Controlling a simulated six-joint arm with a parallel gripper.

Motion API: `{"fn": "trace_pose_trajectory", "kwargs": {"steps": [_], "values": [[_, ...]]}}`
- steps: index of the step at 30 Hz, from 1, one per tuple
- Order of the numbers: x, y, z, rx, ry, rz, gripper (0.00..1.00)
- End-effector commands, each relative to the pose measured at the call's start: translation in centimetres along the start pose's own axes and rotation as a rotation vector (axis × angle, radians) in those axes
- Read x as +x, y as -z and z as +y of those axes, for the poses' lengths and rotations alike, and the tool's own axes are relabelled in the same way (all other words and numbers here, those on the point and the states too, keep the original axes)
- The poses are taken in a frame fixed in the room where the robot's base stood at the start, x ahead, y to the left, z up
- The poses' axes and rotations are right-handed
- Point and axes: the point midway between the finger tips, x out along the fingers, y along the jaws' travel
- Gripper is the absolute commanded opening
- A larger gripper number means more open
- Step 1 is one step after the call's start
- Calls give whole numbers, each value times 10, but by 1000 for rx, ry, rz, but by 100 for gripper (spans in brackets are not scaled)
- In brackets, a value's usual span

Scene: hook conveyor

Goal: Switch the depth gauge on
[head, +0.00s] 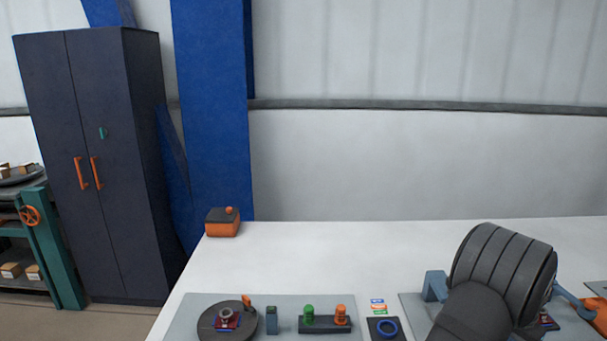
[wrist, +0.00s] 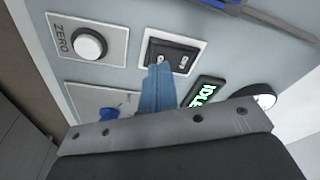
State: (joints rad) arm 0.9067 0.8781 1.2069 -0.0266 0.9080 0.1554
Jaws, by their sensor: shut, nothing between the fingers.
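In the wrist view, a grey panel holds a black rocker switch (wrist: 174,55) in a white frame, with small marks on its two ends. My gripper (wrist: 158,70) is shut and empty, its blue fingertips at the left end of the rocker. I cannot tell whether they touch it. A display (wrist: 207,92) beside the fingers shows green letters that look like "IDLE", partly covered. A round dial (wrist: 262,96) is partly hidden behind my gripper.
A white button (wrist: 89,44) marked ZERO is left of the switch, and a blue knob (wrist: 108,113) sits below it. In the head view, the white table (head: 340,255) bears a turntable (head: 226,321), a green-and-orange button block (head: 325,322) and an orange box (head: 222,222). The table's back middle is clear.

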Motion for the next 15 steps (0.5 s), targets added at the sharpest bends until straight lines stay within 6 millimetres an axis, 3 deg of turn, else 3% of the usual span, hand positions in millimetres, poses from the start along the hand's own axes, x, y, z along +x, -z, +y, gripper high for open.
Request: {"fn": "trace_pose_trajectory", "kwargs": {"steps": [15], "values": [[8, -1, 0, 0, 0, -1, 0]]}}
